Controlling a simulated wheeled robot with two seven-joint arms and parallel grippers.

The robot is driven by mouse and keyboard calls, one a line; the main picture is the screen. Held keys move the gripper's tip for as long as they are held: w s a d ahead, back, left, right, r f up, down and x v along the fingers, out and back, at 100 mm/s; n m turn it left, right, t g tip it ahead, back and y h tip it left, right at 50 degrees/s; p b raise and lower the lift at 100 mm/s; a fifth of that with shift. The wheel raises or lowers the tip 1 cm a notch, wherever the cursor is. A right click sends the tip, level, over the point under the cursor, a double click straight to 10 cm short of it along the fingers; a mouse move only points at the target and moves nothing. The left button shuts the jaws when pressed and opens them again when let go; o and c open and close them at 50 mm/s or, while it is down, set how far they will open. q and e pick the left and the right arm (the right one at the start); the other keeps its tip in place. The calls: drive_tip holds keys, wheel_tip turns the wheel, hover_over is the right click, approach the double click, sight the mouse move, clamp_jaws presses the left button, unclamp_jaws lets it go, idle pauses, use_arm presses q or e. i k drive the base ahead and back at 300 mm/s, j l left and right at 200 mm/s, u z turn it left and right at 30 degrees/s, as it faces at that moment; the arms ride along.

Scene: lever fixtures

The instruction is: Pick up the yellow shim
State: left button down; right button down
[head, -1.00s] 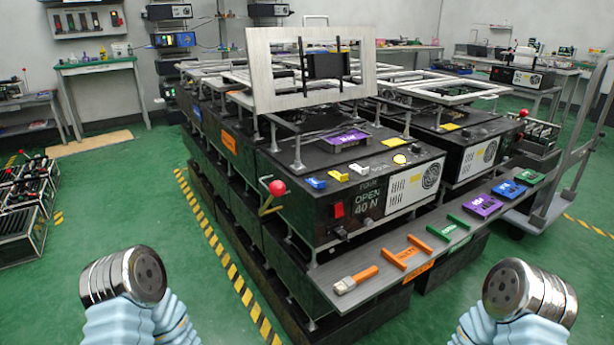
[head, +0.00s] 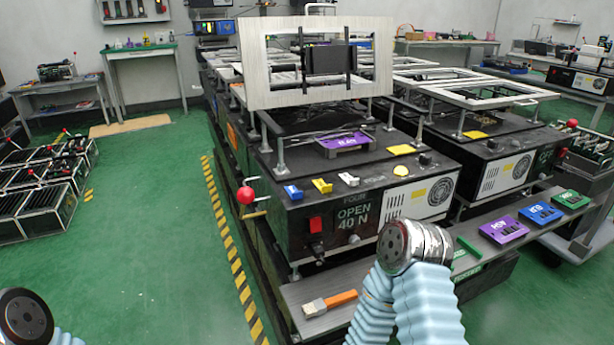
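A small yellow shim (head: 322,186) lies on the black top of the fixture marked FOUR, near its front edge. It sits between a blue block (head: 292,192) and a white block (head: 348,179), apart from both. My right arm shows below and to the right of it, ending in a metal joint. My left arm shows only at the bottom left corner. No fingers of either gripper can be seen, and neither arm touches the shim.
A red ball-ended lever (head: 246,195) stands at the fixture's left front corner. A framed panel (head: 318,62) rises behind the shim. A grey shelf (head: 305,292) with a brush (head: 330,302) and coloured pieces runs along the front.

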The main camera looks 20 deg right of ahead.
sight(324, 187)
drive_tip(key=l+u, duration=0.2)
drive_tip(key=l, duration=1.35)
